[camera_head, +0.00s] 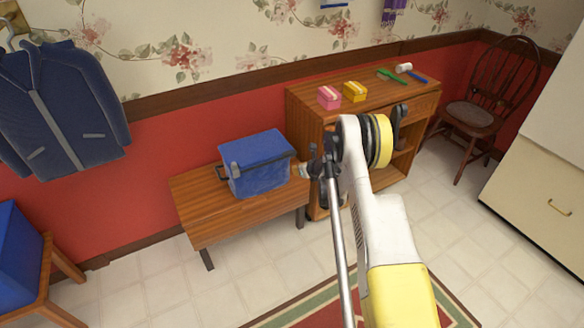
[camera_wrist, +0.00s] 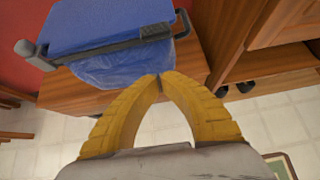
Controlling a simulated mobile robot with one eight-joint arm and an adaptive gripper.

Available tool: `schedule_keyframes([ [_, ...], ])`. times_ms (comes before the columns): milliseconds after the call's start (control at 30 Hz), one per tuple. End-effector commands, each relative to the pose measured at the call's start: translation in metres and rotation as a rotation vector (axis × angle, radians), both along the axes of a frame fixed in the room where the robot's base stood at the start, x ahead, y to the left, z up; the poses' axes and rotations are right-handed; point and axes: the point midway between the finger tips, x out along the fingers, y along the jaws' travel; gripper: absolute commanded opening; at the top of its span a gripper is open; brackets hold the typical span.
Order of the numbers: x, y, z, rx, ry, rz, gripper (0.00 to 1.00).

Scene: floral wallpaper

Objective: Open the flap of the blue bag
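The blue bag (camera_head: 262,172) sits on a small wooden bench, with its flat blue flap (camera_head: 256,147) lying over the top. A dark grey trim shows along the flap's edge. The wrist view shows the flap (camera_wrist: 105,22) above a grey bar (camera_wrist: 110,46) and the bag's softer blue side (camera_wrist: 120,68) below it. My gripper (camera_wrist: 158,77) has its yellow fingers arched together with the tips meeting, and no object shows between them. In the head view my gripper (camera_head: 299,170) is just right of the bag; I cannot tell whether it touches it.
The wooden bench (camera_head: 215,222) has bare top left of the bag. A wooden shelf unit (camera_head: 310,113) stands close on the right, with pink and yellow boxes and brushes on top. A chair (camera_head: 475,112) is farther right. Tiled floor (camera_head: 150,300) lies open in front.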

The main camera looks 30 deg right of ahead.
Motion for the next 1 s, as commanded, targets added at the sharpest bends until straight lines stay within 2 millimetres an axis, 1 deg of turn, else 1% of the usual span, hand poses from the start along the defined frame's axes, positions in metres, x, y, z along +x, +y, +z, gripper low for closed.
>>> schedule_keyframes([
  [167,0.023,0.001,-0.022,-0.002,0.000,0.003,0.00],
  [400,0.064,0.002,-0.055,-0.003,0.001,0.005,0.00],
  [467,0.073,0.002,-0.062,-0.003,0.001,0.003,0.00],
  [533,0.074,0.001,-0.045,-0.003,0.001,0.002,0.00],
  [600,0.073,0.002,-0.033,-0.003,0.001,0.002,0.00],
  [800,0.073,0.002,-0.020,-0.004,0.001,0.003,0.00],
  [1000,0.073,0.002,-0.017,-0.004,0.001,0.003,0.00],
])
